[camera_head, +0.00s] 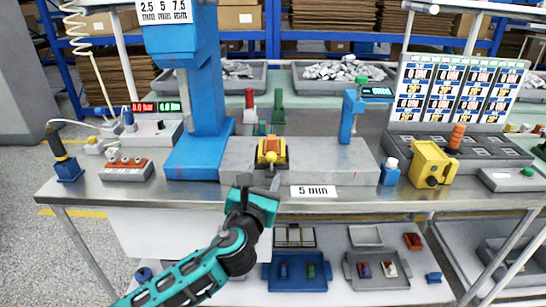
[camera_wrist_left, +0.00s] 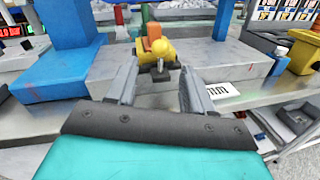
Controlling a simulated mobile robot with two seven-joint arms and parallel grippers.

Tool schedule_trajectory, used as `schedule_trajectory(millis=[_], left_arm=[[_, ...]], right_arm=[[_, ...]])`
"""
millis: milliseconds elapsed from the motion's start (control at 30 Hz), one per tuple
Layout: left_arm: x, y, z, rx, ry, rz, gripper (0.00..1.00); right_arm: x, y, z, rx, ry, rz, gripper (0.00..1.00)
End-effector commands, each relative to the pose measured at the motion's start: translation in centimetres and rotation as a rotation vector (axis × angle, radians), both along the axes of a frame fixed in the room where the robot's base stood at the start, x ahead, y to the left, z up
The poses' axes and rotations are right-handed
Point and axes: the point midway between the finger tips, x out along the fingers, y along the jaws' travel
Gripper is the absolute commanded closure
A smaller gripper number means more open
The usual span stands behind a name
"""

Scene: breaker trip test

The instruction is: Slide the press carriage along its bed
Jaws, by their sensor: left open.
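In the left wrist view the yellow carriage (camera_wrist_left: 155,50) stands ahead, between and beyond my fingers. My left gripper (camera_head: 262,188) is just in front of the bed's front edge, below the carriage. It also shows in the left wrist view (camera_wrist_left: 156,95), open with nothing between its fingers. My right gripper is not in view.
A "5 mm" label (camera_head: 313,191) is on the bench front, right of my gripper. A small blue gauge stand (camera_head: 349,115) is on the bed's right part. A yellow block (camera_head: 432,165) stands further right. A red-topped switch box (camera_head: 126,169) is at left. Trays lie on the shelf below.

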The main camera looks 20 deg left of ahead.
Motion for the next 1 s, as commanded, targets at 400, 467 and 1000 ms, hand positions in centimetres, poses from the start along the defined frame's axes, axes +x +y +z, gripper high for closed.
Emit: schedule_trajectory(millis=[400,467,1000], left_arm=[[7.5,0.6,-0.1,-0.004,-0.001,0.001,0.48],[8.0,0.7,-0.1,-0.003,0.001,0.0,0.48],[8.9,0.7,0.0,-0.004,0.001,-0.001,0.58]], right_arm=[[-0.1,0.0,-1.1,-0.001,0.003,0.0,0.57],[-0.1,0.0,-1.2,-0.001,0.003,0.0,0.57],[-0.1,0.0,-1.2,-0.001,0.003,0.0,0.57]])
